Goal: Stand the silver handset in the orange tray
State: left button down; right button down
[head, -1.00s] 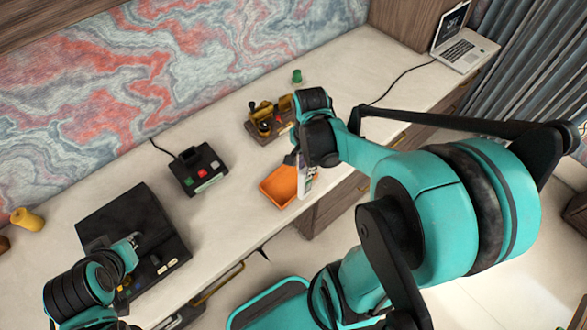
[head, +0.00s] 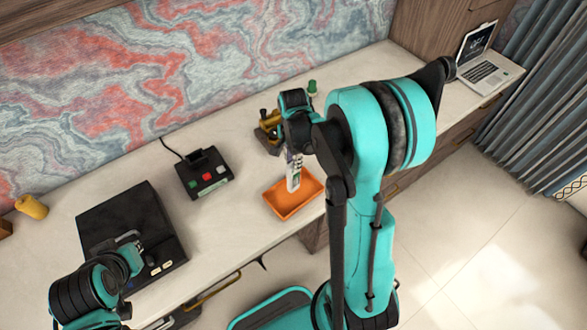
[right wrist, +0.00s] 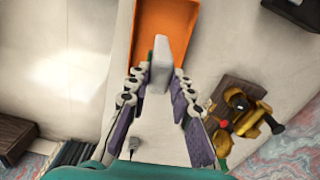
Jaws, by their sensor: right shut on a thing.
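The silver handset (head: 293,179) is upright in my right gripper (head: 293,158), its lower end over the orange tray (head: 284,208). I cannot tell whether it touches the tray floor. In the right wrist view the handset (right wrist: 161,62) shows as a pale block between the fingers of the right gripper (right wrist: 161,78), with the orange tray (right wrist: 150,28) beyond it. My left gripper (head: 132,244) is above the black box at the lower left; its finger opening is too small to read.
A black box with buttons (head: 130,215) lies left. A small button device (head: 203,174) stands mid-desk. A brass and wood object (head: 268,130) is just behind the tray, with a green cylinder (head: 312,87) farther back. A laptop (head: 483,68) sits far right. The desk's front edge is close to the tray.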

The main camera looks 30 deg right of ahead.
aim_at(293, 177)
notch_tip(293, 177, down, 4)
jog(key=shift+r+b, duration=0.2)
jog(key=shift+b, duration=0.25)
jog(key=shift+f, duration=0.15)
jog(key=c, duration=1.3)
grip_release()
jog(key=shift+c, duration=0.2)
